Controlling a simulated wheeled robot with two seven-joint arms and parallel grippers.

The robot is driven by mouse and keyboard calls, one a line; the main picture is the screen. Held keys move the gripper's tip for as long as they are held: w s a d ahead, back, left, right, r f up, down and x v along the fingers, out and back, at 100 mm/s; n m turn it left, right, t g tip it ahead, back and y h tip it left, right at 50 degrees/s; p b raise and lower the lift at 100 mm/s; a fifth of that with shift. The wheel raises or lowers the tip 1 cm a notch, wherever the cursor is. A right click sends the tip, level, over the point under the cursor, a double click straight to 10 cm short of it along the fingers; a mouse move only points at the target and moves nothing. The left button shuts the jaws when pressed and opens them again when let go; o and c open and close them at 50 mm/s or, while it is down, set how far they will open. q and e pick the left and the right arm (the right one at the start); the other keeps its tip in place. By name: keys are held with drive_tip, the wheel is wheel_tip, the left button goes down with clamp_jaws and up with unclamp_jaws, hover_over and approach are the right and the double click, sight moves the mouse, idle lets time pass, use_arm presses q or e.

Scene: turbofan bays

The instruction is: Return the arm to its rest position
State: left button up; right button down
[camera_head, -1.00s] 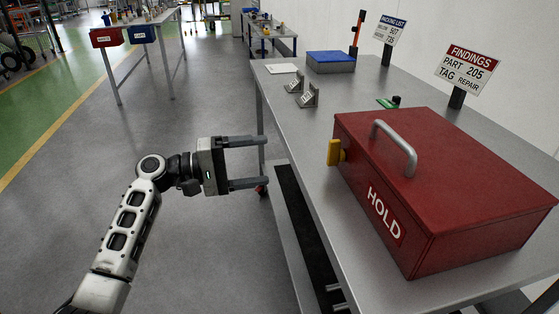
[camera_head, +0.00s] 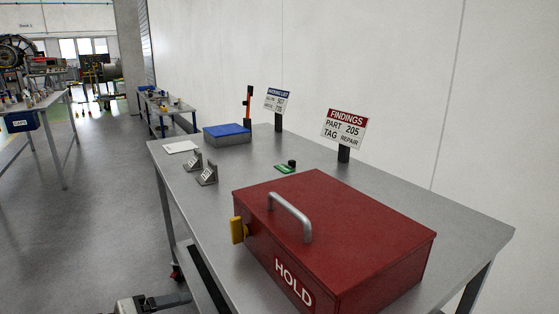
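A small part of my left arm (camera_head: 150,303) shows at the bottom edge, left of the workbench; its gripper fingers are not visible. My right arm and gripper are not in view. The red HOLD box (camera_head: 330,232) sits on the near part of the grey workbench (camera_head: 455,222), lid shut, with a metal handle (camera_head: 291,216) on top and a yellow latch (camera_head: 238,230) on its left side. I see no gripper touching it.
Behind the box are a FINDINGS sign (camera_head: 344,128), a packing list sign (camera_head: 279,100), a blue-lidded box (camera_head: 227,134), two grey angled blocks, a white sheet (camera_head: 181,147) and a green item (camera_head: 285,168). Open floor (camera_head: 90,230) lies left of the bench.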

use_arm(q)
drive_tip(key=s+d+f+m+y+p, duration=0.1)
drive_tip(key=s+d+f+m+y, duration=0.25)
drive_tip(key=s+f, duration=0.45)
drive_tip(key=s+d+r+m+t+y+p, duration=0.1)
drive_tip(key=s+d+m+y, duration=0.2)
drive_tip(key=s, duration=0.6)
drive_tip(key=shift+s+d+m, duration=0.25)
drive_tip(key=shift+d+m, duration=0.7)
drive_tip(key=shift+r, duration=0.1)
